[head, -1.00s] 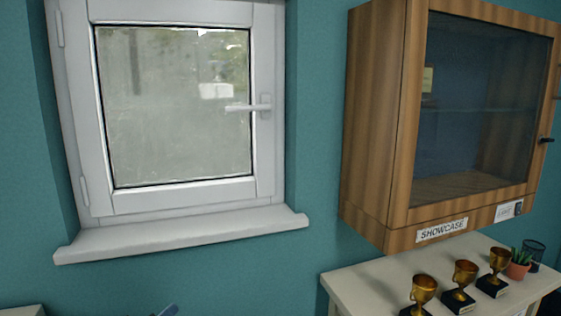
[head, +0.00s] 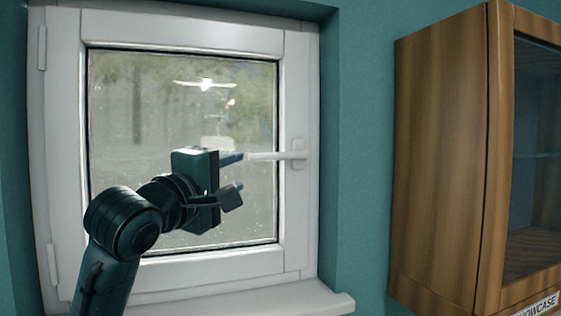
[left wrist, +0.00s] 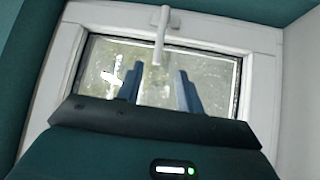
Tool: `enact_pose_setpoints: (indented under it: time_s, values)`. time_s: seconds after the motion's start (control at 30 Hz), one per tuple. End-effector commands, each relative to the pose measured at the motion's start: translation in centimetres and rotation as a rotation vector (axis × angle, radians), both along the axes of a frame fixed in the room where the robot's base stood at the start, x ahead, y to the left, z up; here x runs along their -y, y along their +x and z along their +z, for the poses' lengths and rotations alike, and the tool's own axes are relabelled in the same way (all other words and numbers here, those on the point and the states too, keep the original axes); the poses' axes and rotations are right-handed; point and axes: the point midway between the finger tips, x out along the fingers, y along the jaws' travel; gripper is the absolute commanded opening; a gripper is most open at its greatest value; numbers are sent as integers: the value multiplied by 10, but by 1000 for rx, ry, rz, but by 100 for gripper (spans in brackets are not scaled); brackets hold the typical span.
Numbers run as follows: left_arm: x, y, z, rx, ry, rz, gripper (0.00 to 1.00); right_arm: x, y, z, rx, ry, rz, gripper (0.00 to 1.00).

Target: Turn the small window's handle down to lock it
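The small white window (head: 180,35) is shut in its frame. Its white handle (head: 278,155) sits on the right side of the sash and lies level, its lever pointing left. My left gripper (head: 238,176) is open and empty in front of the pane, with its fingertips close to the free end of the lever. In the left wrist view the handle (left wrist: 161,28) shows just beyond the gap between the two blue fingers of the left gripper (left wrist: 158,72). I cannot tell whether a finger touches it. My right gripper is not in view.
A wooden showcase cabinet (head: 440,160) hangs on the wall to the right of the window. The window sill (head: 260,303) juts out below. The teal wall (head: 365,120) between window and cabinet is bare.

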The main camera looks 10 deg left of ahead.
Motion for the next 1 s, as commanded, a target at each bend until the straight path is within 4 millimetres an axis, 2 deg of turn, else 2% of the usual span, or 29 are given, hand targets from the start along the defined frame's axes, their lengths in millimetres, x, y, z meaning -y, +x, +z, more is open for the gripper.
enact_pose_setpoints:
  time_s: [0.17,0.6,0.8,1.0]
  values:
    - [3,16,4,-4,-3,0,37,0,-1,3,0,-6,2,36]
    - [21,101,19,-3,-2,1,37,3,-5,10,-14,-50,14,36]
    - [25,121,22,-1,-1,1,37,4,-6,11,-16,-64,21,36]
    - [26,127,21,0,-1,0,37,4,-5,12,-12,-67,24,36]
